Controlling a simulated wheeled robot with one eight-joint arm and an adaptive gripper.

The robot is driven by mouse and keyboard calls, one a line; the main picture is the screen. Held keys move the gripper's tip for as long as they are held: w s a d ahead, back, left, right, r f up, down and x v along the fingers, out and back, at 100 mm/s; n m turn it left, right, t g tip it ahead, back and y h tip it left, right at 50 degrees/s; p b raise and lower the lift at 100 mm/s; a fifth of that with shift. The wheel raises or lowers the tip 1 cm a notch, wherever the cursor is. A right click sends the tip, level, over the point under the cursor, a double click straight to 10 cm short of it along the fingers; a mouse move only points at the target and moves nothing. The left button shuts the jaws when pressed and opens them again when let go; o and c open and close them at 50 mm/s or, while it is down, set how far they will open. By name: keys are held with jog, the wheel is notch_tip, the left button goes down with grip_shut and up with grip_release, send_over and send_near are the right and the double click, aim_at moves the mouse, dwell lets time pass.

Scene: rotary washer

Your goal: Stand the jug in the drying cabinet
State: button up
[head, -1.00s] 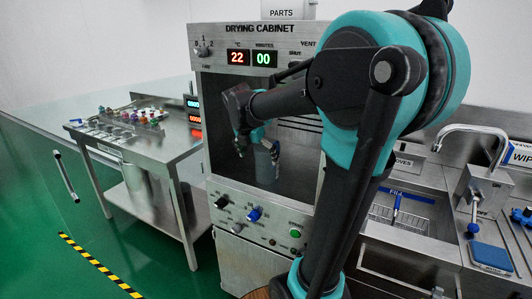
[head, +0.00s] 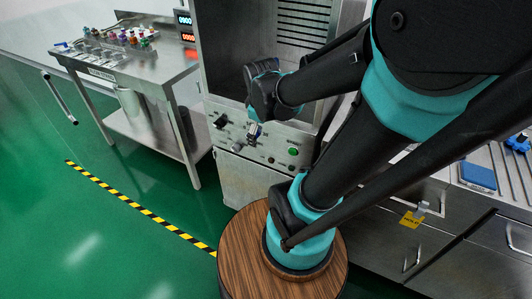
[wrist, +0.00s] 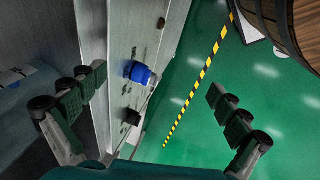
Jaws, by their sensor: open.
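The drying cabinet (head: 232,172) stands ahead in the head view; its upper part is cut off and its front chamber is open. My gripper (head: 254,132) is in front of its control panel, near the chamber's lower edge. In the wrist view my gripper (wrist: 157,85) is open with nothing between its fingers. The cabinet's steel front (wrist: 118,50) runs between the fingers. A translucent bluish shape, possibly the jug (wrist: 15,98), shows at the left edge inside the chamber, partly behind the left finger. I cannot tell if it is upright. No jug is clear in the head view.
A blue knob (wrist: 140,72) and a black knob (wrist: 131,117) stick out from the panel near my fingers. A steel side table (head: 120,62) with small coloured items stands left. A steel counter (head: 440,240) is right. Green floor (head: 80,240) is free at left.

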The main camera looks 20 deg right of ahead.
jog(key=s+f+m+y, duration=0.1)
jog(key=s+f+m, duration=0.4)
jog(key=m, duration=0.4)
jog(key=shift+s+a+f+t, duration=0.3)
jog(key=shift+s, duration=0.35)
jog(key=shift+c, duration=0.2)
